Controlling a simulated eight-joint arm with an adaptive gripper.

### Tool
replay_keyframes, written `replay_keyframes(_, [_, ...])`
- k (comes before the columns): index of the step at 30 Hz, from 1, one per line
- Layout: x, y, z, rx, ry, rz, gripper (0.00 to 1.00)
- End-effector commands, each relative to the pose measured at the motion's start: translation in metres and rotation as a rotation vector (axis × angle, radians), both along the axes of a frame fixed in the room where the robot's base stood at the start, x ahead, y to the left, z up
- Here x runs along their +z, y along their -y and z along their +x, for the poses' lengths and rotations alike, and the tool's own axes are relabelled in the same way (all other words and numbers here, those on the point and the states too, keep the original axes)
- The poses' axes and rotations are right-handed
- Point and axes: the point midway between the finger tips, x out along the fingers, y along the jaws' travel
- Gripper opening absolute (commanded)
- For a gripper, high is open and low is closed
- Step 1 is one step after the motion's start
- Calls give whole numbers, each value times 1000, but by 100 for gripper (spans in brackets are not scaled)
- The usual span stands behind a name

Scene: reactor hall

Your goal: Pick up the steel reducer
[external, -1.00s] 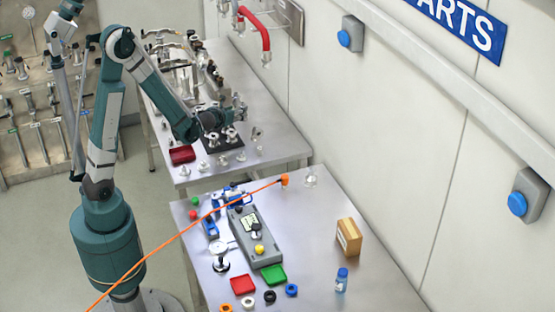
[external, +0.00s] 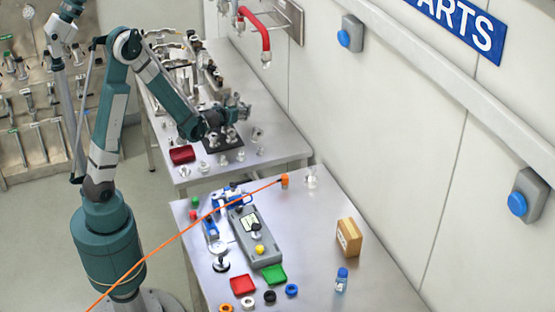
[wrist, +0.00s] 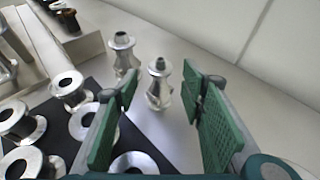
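A shiny steel piece with a narrow neck and flared ends, which looks like the reducer (wrist: 159,87), stands upright on the metal table ahead of my gripper. A similar steel piece (wrist: 122,52) stands behind it to the left in the wrist view. My gripper (wrist: 163,80) is open, its green pads wide apart and nothing held. The nearer piece shows in the gap between the pads, beyond the fingertips. In the external view my gripper (external: 243,112) is low over the far table, and a small steel piece (external: 257,133) stands just right of it.
Several steel flanged spools (wrist: 70,88) stand on and around a black mat (wrist: 150,148), close to the left finger. The wall rises beyond the table. A red tray (external: 182,155) lies near the table's left edge. A red pipe (external: 254,28) hangs on the wall.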

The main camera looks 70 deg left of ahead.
Motion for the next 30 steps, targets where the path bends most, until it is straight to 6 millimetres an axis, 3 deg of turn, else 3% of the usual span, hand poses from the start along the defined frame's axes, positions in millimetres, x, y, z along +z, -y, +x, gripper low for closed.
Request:
replay_keyframes(9, [-12, -20, 20, 1, 0, 0, 40])
replay_keyframes(27, [-13, -22, 21, 0, 0, 0, 40])
replay_keyframes(30, [-13, -22, 21, 0, 0, 0, 28])
